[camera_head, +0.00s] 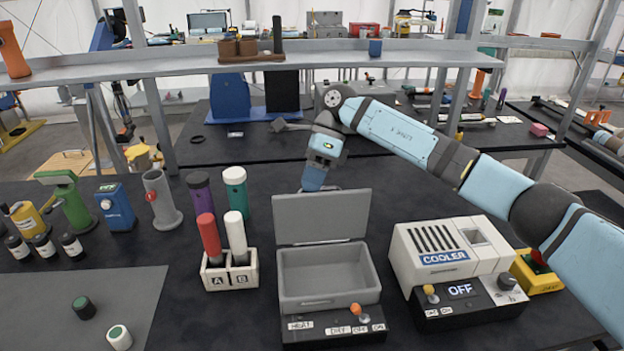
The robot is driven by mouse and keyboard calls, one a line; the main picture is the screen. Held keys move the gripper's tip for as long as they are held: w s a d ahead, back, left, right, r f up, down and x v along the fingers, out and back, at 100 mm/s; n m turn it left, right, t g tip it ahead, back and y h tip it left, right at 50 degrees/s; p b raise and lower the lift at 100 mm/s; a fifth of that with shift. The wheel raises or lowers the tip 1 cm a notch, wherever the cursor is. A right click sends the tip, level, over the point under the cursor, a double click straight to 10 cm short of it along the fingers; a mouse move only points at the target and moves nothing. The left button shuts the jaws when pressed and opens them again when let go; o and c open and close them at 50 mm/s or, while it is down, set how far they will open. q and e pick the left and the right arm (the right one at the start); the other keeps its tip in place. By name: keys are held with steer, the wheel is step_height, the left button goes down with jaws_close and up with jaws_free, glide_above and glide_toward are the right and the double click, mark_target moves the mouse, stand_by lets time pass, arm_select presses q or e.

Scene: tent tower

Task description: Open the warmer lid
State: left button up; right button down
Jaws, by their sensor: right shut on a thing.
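The warmer (325,275) is a grey box on a black control panel marked HEAT, with an orange-tipped switch, in the middle front. Its lid (322,217) stands open, nearly upright at the back, and the empty-looking inside shows. My right arm reaches in from the right, over the cooler and behind the lid. My right gripper (317,187) points down at the lid's top edge and is shut on it. The fingertips are partly hidden behind the lid. My left gripper is not in view.
A white cooler (443,258) with an OFF display stands right of the warmer. A white A/B rack (229,272) with red and white tubes stands to the left, purple and green tubes behind it. A shelf (260,62) crosses above the back of the table.

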steer(key=c, duration=1.2)
jaws_free()
steer(key=shift+s+f, duration=0.15)
steer(key=shift+f, duration=0.55)
steer(key=shift+o, duration=0.2)
steer(key=v, duration=1.4)
steer(key=shift+r, duration=0.35)
